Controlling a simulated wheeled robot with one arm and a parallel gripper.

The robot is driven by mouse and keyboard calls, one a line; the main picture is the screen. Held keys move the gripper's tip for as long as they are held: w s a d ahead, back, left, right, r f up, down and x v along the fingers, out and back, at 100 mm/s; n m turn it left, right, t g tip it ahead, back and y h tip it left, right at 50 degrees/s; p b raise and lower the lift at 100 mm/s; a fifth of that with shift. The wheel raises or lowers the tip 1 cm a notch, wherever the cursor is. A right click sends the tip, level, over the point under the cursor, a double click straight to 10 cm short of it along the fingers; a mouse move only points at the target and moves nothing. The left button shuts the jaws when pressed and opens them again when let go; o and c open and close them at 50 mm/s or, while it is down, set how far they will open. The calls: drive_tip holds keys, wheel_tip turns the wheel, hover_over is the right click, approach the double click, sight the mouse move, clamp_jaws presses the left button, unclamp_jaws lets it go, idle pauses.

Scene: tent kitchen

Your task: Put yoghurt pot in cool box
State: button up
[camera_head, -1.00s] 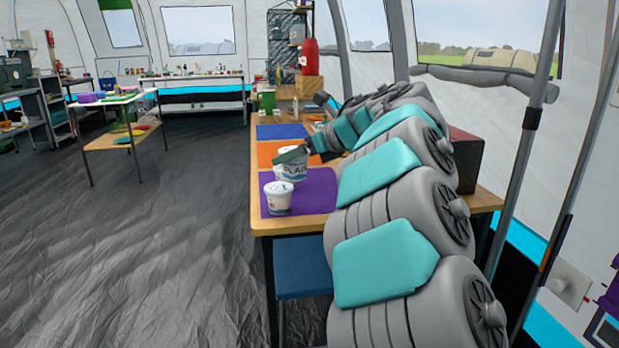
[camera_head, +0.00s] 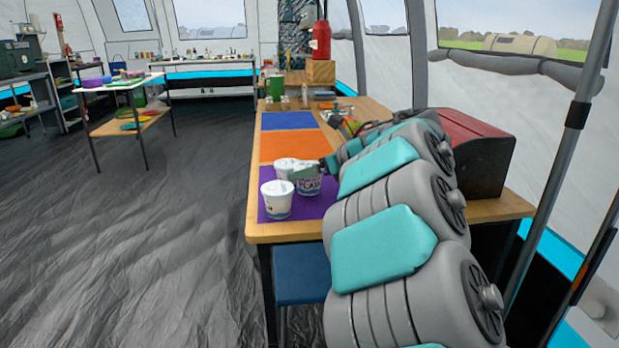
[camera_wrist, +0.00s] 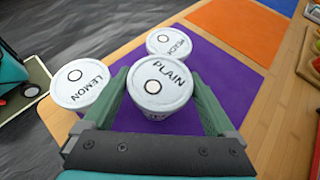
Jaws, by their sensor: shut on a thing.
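Three white yoghurt pots are at the purple mat (camera_head: 300,211) on the near end of the table. My gripper (camera_wrist: 160,88) has its green fingers on both sides of the pot marked PLAIN (camera_wrist: 158,85) and is shut on it. In the head view this pot (camera_head: 309,184) is upright, at or just above the mat; I cannot tell which. The LEMON pot (camera_wrist: 80,88) stands apart to its left in the wrist view, and is the nearest pot (camera_head: 276,202) in the head view. A third pot (camera_wrist: 168,42), seemingly marked PEACH, stands close behind. I cannot identify a cool box in either view.
A dark red and black box (camera_head: 485,155) stands on the table right of my arm. Orange (camera_head: 288,146) and blue (camera_head: 287,121) mats lie farther along, free of pots. A blue stool (camera_head: 301,272) sits under the near edge. Open floor (camera_head: 150,240) lies left.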

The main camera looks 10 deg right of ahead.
drive_tip(key=shift+f, duration=0.85)
drive_tip(key=shift+f, duration=0.2)
drive_tip(key=o, duration=1)
drive_tip(key=shift+o, duration=0.8)
drive_tip(key=shift+r, duration=0.1)
